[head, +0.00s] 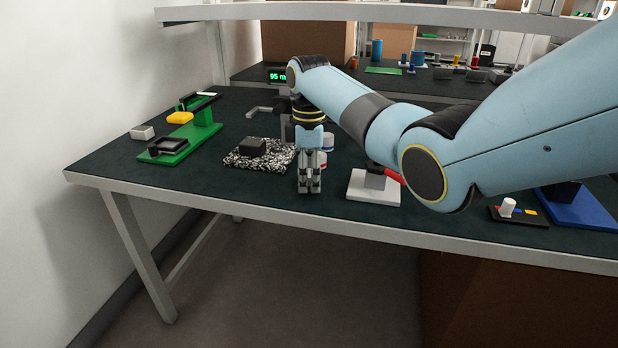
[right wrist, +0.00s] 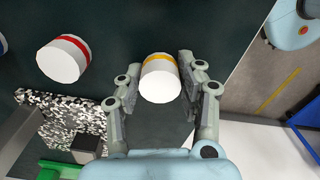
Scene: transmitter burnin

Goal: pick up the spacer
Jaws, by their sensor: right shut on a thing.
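The spacer looks to be the white cylinder with an orange-yellow band (right wrist: 160,80), seen in the right wrist view between the fingers of my right gripper (right wrist: 158,72). The gripper is shut on it, with a finger on either side. In the head view my right gripper (head: 309,188) points down near the table's front edge and hides this cylinder. A similar white cylinder with a red band (right wrist: 64,58) stands apart to its left in the wrist view. My left gripper is not in view.
A speckled mat (head: 236,162) with a dark block (head: 253,147) lies left of my right gripper. A white-based stand (head: 373,190) with a red handle is close on its right. A green fixture (head: 183,145) stands farther left. Dark table surface (head: 240,191) is clear in front of the mat.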

